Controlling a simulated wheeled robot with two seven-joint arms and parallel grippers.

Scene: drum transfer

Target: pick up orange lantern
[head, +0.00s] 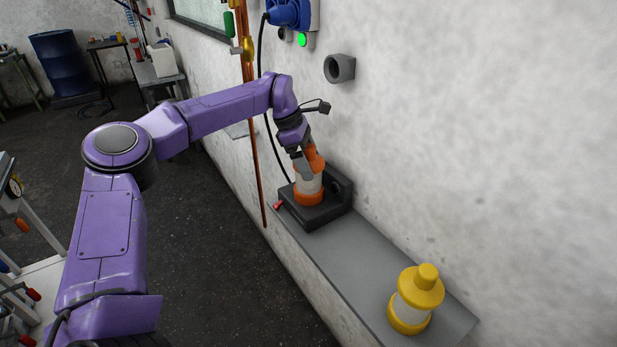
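The orange lantern (309,190) stands upright on a black dock on the grey wall shelf. It has an orange base, a pale middle and an orange top. My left gripper (305,168) is at the lantern's upper part, coming from above and from the left. The fingers overlap the lantern's top, and I cannot tell whether they are closed on it. My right gripper is not in view.
The black dock (325,213) has a raised back and a small red part at its left. A yellow lantern (415,302) stands at the shelf's (360,268) near end. A pipe stub (340,68) juts from the wall above. A copper pipe (256,160) runs down the wall.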

